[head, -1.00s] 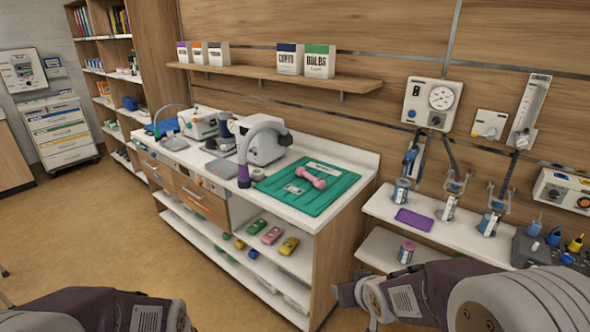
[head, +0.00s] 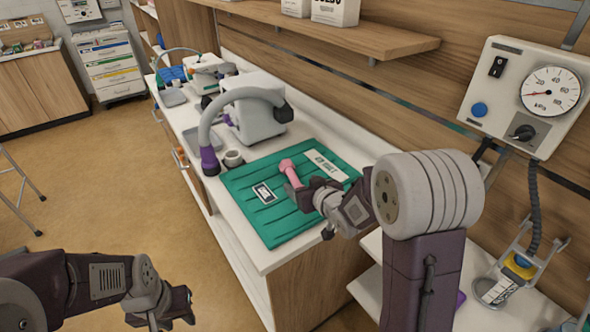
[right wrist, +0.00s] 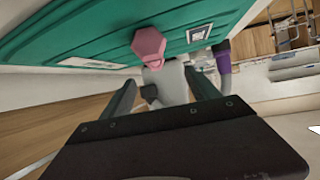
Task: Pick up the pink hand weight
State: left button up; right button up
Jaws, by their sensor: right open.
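The pink hand weight (head: 288,170) lies on the green mat (head: 250,216) on the white counter top. Its far head and handle show in the head view; its near end is hidden behind my right gripper (head: 314,207). In the right wrist view, a pink hexagonal head of the weight (right wrist: 148,44) is at the top, ahead of the fingertips. My right gripper (right wrist: 160,88) is open, its two fingers apart with nothing held between them. My left gripper (head: 171,310) hangs low at the left over the floor, away from the counter; its jaw opening is unclear.
A grey machine with a curved hose (head: 225,105) and purple end stands left of the mat, beside a small cup (head: 233,158). A wooden shelf (head: 320,32) runs above the counter. A gauge panel (head: 522,95) is on the wall at right. The floor at left is open.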

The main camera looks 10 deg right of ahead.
aim_at(296, 181)
jog(key=shift+w+d+f, duration=0.15)
jog(key=shift+d+f, duration=0.35)
jog(key=shift+f, duration=0.5)
jog(key=shift+s+a+r, duration=0.2)
jog(key=shift+s, duration=0.1)
jog(key=shift+a, duration=0.25)
jog(key=x, duration=0.4)
jog(key=shift+d, duration=0.4)
jog(key=shift+w+a+f, duration=0.1)
jog(key=shift+w+a, duration=0.05)
jog(key=shift+w, duration=0.15)
jog(key=x, duration=0.4)
jog(key=shift+w+f, duration=0.1)
jog(key=shift+w, duration=0.25)
jog(key=shift+s, duration=0.1)
